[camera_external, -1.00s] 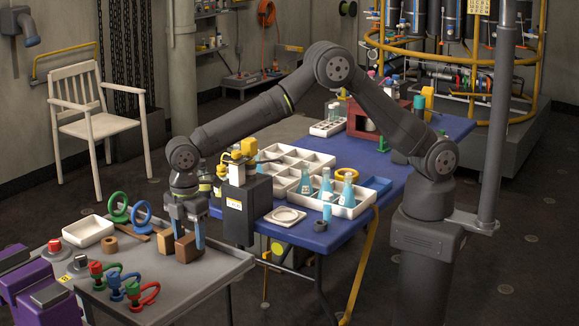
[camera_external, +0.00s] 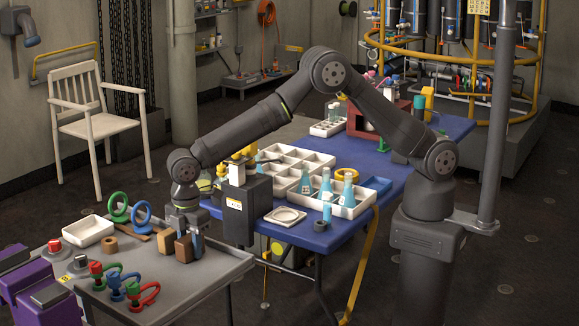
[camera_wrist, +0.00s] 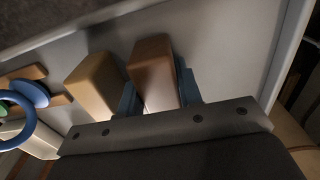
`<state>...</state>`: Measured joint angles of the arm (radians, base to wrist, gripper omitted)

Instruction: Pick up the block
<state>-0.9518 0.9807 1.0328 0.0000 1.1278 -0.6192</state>
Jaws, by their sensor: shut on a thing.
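Two wooden blocks stand upright side by side on the grey table. The dark brown block (camera_external: 183,247) is on the right, and it also shows in the wrist view (camera_wrist: 151,66). The lighter tan block (camera_external: 166,241) is on the left and also shows in the wrist view (camera_wrist: 96,84). My gripper (camera_external: 190,240) points down and is shut on the dark brown block, with a blue finger on each side of it in the wrist view (camera_wrist: 158,95). One finger sits in the narrow gap between the blocks. I cannot tell whether the dark block is clear of the table.
A dark box (camera_external: 247,210) stands close to the right of my gripper, at the blue table's edge.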

